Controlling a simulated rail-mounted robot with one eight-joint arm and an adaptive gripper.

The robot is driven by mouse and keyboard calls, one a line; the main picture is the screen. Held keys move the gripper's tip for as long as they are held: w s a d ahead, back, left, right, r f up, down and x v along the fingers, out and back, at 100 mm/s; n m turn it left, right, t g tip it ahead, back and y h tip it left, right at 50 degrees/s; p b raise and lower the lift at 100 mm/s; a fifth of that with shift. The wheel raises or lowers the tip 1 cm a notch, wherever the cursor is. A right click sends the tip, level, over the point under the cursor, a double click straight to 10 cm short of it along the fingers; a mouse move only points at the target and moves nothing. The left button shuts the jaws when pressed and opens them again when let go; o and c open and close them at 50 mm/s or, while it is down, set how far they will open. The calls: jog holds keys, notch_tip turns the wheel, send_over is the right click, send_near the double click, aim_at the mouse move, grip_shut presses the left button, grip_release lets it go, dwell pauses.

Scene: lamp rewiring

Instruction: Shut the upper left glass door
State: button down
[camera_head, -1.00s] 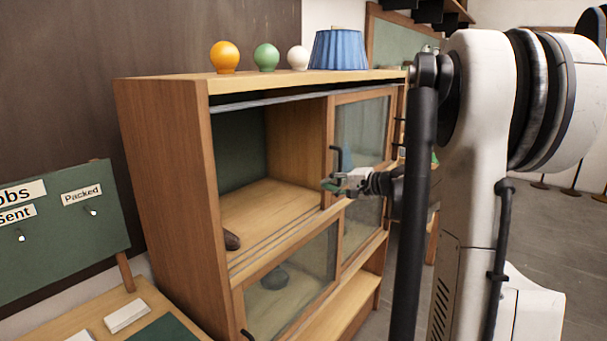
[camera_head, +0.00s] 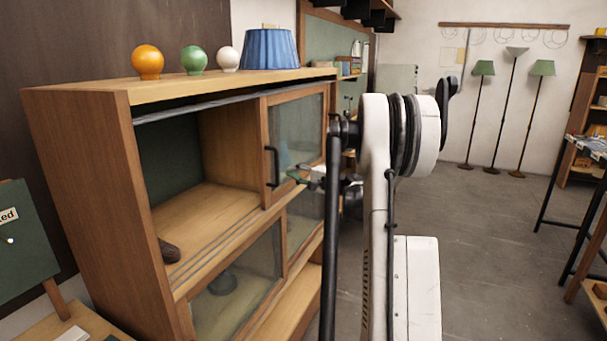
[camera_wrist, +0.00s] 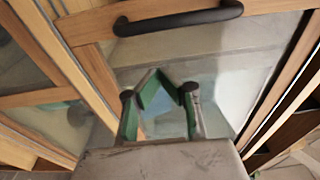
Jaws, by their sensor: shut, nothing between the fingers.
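The upper glass door (camera_head: 295,140) has a wooden frame and stands at the right half of the cabinet's upper level. The upper left opening beside it is uncovered. The door's dark bar handle (camera_head: 271,167) is on its left stile; the handle also crosses the top of the wrist view (camera_wrist: 178,18). My gripper (camera_head: 303,174) is in front of the glass, right of the handle and apart from it. In the wrist view my gripper's green-padded fingers (camera_wrist: 164,82) are shut and empty before the glass. Whether the tips touch the glass I cannot tell.
The cabinet (camera_head: 95,190) carries orange, green and white globes and a blue pleated lampshade (camera_head: 268,49) on top. A dark object (camera_head: 168,251) lies inside the upper left opening. A lower glass door (camera_head: 238,285) covers the lower left. Open floor lies to the right.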

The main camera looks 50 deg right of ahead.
aim_at(271, 172)
jog(key=a, duration=0.1)
jog(key=w+a+p, duration=0.1)
jog(key=a, duration=0.1)
jog(key=shift+r, duration=0.15)
jog(key=shift+s+a, duration=0.25)
jog(key=shift+a, duration=0.25)
